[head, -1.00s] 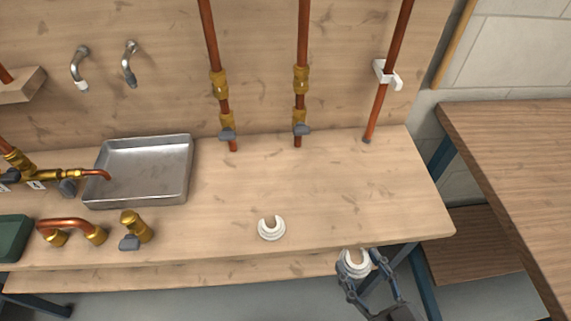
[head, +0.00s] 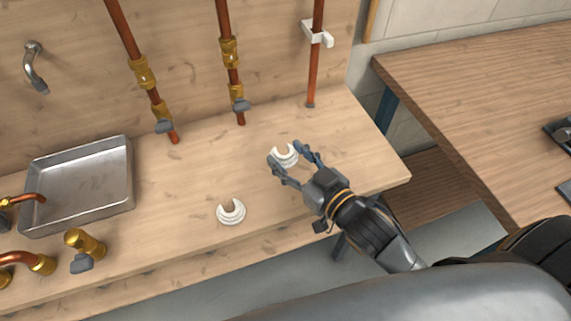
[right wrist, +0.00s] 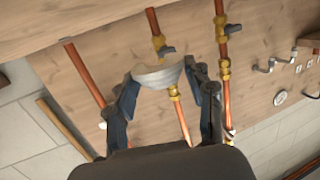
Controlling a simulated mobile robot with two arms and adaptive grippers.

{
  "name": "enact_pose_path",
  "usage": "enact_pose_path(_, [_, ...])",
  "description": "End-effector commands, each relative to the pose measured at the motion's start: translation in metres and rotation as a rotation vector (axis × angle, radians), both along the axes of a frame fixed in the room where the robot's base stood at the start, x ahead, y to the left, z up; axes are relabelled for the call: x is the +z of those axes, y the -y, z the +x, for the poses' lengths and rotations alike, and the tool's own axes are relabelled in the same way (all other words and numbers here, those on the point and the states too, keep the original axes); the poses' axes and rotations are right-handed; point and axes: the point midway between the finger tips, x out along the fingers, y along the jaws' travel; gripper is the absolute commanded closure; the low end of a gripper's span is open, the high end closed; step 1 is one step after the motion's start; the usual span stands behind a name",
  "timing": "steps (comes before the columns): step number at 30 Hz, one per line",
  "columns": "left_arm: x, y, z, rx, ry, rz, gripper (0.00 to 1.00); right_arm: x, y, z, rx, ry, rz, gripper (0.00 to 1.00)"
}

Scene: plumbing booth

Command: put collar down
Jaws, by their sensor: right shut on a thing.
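A white C-shaped collar (head: 285,154) is between the fingertips of my right gripper (head: 286,156), over the right part of the wooden bench. My right gripper is shut on it. In the right wrist view the collar (right wrist: 158,74) spans the gap between both fingers, seen from its side. I cannot tell whether it touches the bench top. A second white C-shaped collar (head: 231,212) lies flat on the bench nearer the front edge, to the left of the gripper, with its opening towards the back. My left gripper is not in view.
Copper pipes with brass valves (head: 230,52) stand at the back of the bench (head: 190,190). A white clip (head: 317,34) sits on the right pipe. A metal tray (head: 80,185) and a brass fitting (head: 84,244) are at left. Bare bench lies between the collars and pipes.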

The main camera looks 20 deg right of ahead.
Motion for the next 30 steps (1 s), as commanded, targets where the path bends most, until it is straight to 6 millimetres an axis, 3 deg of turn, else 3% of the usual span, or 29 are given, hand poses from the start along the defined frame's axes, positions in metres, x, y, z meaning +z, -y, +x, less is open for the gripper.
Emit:
enact_pose_path(4, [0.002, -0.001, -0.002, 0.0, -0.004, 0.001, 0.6, -0.004, -0.001, 0.024, 0.0, -0.003, -0.001, 0.69])
enact_pose_path(6, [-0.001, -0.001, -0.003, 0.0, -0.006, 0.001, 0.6, -0.019, -0.001, 0.021, 0.0, -0.007, 0.001, 0.69])
enact_pose_path(13, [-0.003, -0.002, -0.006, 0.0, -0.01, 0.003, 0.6, -0.037, -0.001, 0.021, 0.0, -0.003, 0.001, 0.69])
enact_pose_path(19, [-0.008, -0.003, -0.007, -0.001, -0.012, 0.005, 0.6, -0.066, -0.001, 0.021, 0.0, -0.003, 0.0, 0.69])
enact_pose_path(30, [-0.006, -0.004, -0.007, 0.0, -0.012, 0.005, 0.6, -0.071, -0.001, 0.025, 0.001, 0.0, 0.001, 0.69])
